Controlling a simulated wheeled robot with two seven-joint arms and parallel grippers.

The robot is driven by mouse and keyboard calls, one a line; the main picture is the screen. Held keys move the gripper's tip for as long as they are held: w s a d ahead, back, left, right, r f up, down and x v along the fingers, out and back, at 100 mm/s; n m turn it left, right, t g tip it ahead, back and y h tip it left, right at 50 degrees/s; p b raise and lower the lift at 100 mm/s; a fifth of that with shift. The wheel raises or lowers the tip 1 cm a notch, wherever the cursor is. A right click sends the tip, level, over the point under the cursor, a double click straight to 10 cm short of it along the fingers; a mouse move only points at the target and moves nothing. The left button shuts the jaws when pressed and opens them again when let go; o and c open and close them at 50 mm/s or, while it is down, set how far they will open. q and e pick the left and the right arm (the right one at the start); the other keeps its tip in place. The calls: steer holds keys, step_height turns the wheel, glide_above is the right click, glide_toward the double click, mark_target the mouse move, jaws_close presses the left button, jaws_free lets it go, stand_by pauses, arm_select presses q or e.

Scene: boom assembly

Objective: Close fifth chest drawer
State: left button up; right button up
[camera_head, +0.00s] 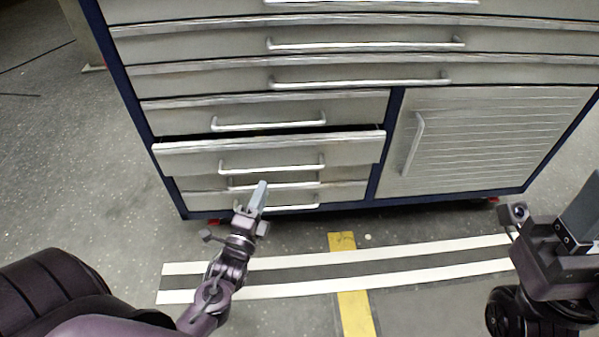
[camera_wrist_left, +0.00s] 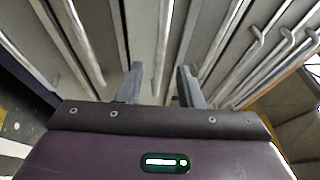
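The grey chest has a drawer (camera_head: 200,160) pulled out a little, with a dark gap along its top edge; it has a white bar handle (camera_head: 272,168). The drawers above it look shut. My left gripper (camera_head: 260,188) is in front of the lower drawers, its fingers overlapping the area just below the pulled-out drawer's handle. I cannot tell whether they touch the front. In the left wrist view, the two fingers (camera_wrist_left: 159,82) are apart with nothing between them, pointing at the drawer fronts. My right gripper (camera_head: 580,215) is at the right edge, partly cut off.
A ribbed cabinet door (camera_head: 490,140) with an upright handle (camera_head: 413,145) is right of the lower drawers. White floor stripes (camera_head: 400,255) and a yellow strip (camera_head: 352,300) cross the floor. The grey floor (camera_head: 70,150) left of the chest is mostly clear.

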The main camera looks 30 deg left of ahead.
mark_target(272, 170)
arm_select(q)
steer(key=shift+b+x, duration=1.25)
steer(key=shift+x, duration=2.65)
jaws_close()
